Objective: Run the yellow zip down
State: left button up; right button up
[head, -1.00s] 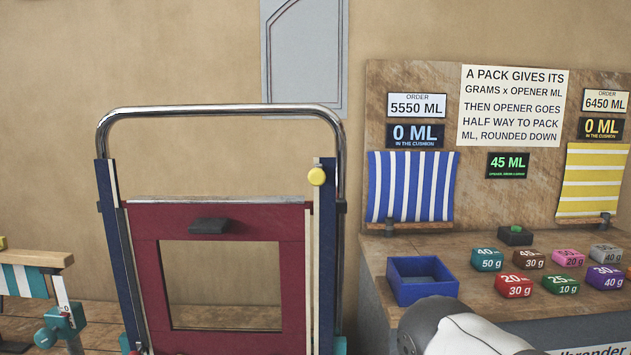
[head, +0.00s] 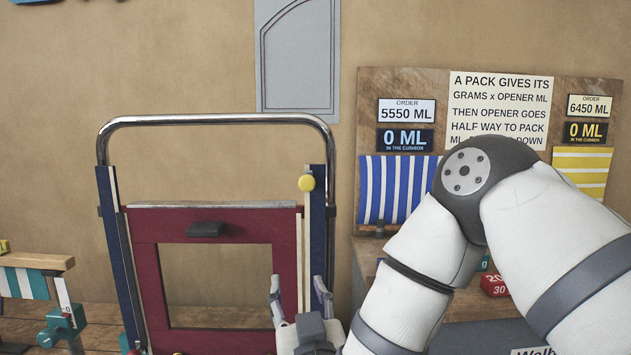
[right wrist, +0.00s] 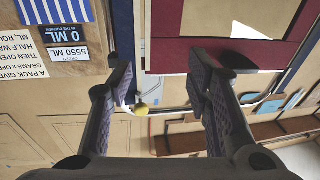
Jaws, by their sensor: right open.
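The yellow zip pull (head: 306,183) is a round knob at the top of the strip on the right upright (head: 316,215) of a chrome-tubed frame with a maroon panel (head: 230,218). It also shows in the right wrist view (right wrist: 141,110), upside down, beyond and between my fingers in the picture. My right gripper (head: 298,287) is open and empty, low in front of the frame's right side, below the knob in the head view. Its two fingers are spread in the right wrist view (right wrist: 156,62). I see no contact with the knob. My left gripper is out of view.
A board with order signs (head: 455,85) and a blue striped cushion (head: 398,190) stands at the right, partly hidden by my right arm. A red weight block (head: 495,284) shows beneath the arm. A small bench with a teal vice (head: 60,325) is at the lower left.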

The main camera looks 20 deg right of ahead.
aim_at(307, 186)
notch_tip(307, 186, up, 10)
jog(key=d+m+t+h, duration=0.1)
jog(key=m+t+h, duration=0.1)
jog(key=t+h, duration=0.15)
jog(key=shift+g, duration=0.35)
jog(key=x, duration=0.4)
jog(key=b+x, duration=0.1)
jog(key=x, duration=0.6)
jog(key=shift+d+r, duration=0.35)
jog(key=shift+r, duration=0.1)
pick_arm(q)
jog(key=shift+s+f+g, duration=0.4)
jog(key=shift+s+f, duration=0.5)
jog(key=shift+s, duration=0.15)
pick_arm(e)
jog(key=shift+f, duration=0.1)
grip_shut()
